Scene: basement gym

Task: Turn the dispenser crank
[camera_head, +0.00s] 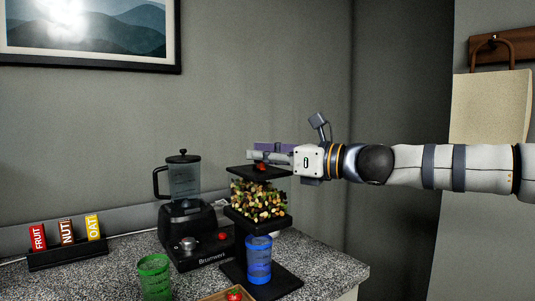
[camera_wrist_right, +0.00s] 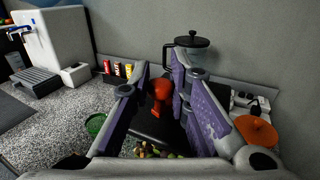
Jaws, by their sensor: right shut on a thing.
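The dispenser stands on the speckled counter, with a clear hopper of mixed nuts (camera_head: 258,198) between black plates and a blue cup (camera_head: 258,259) below. The crank's red knob (camera_head: 261,167) shows at its black top plate (camera_head: 243,174). In the right wrist view the red knob (camera_wrist_right: 161,93) is between the purple fingers. My right gripper (camera_head: 262,153) reaches in from the right above the dispenser and is shut on the knob; finger contact is partly hidden. My left gripper is not in view.
A blender (camera_head: 184,210) stands close left of the dispenser. A green cup (camera_head: 154,276) and a black rack (camera_head: 68,253) of fruit, nut and oat bars are further left. A wooden tray (camera_head: 214,297) is at the front. The wall is close behind.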

